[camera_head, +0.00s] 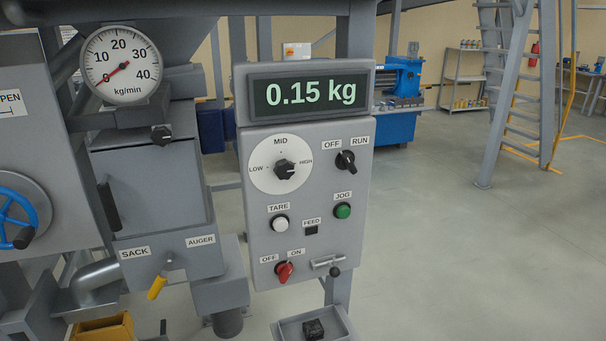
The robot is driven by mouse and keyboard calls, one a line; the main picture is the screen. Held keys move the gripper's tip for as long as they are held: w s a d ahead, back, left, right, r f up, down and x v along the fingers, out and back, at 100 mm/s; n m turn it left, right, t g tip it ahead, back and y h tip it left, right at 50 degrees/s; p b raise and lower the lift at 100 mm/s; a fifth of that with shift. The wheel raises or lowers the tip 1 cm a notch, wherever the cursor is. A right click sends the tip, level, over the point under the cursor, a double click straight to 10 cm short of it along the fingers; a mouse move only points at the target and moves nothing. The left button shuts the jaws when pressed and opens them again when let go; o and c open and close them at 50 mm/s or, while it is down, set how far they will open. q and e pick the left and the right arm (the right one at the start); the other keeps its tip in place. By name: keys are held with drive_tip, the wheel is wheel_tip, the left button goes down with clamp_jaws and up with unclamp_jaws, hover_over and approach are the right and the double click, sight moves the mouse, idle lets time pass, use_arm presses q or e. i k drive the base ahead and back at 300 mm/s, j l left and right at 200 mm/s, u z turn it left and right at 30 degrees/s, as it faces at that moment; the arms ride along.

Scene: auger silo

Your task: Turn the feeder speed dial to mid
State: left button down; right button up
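The feeder speed dial is a black knob (285,170) on a white round plate (262,183) at the upper left of the grey control panel (318,222). The plate reads LOW at its left, MID at its top and HIGH at its right. Which mark the knob's pointer faces is too small to tell. Nothing touches the dial or covers it. Neither my left nor my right gripper is in view.
The display (310,94) above reads 0.15 kg. Near the dial are a black OFF/RUN switch (346,161), a white TARE button (280,224), a green JOG button (343,211) and a red OFF/ON switch (285,271). A kg/min gauge (120,64) reads about 0. Floor at right is open.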

sight(284, 169)
drive_tip(key=k+l, duration=0.15)
drive_tip(key=l, duration=0.15)
drive_tip(key=k+l, duration=0.15)
drive_tip(key=l, duration=0.15)
drive_tip(key=k+l, duration=0.1)
drive_tip(key=l, duration=0.25)
drive_tip(key=k+l, duration=0.15)
drive_tip(key=l, duration=0.15)
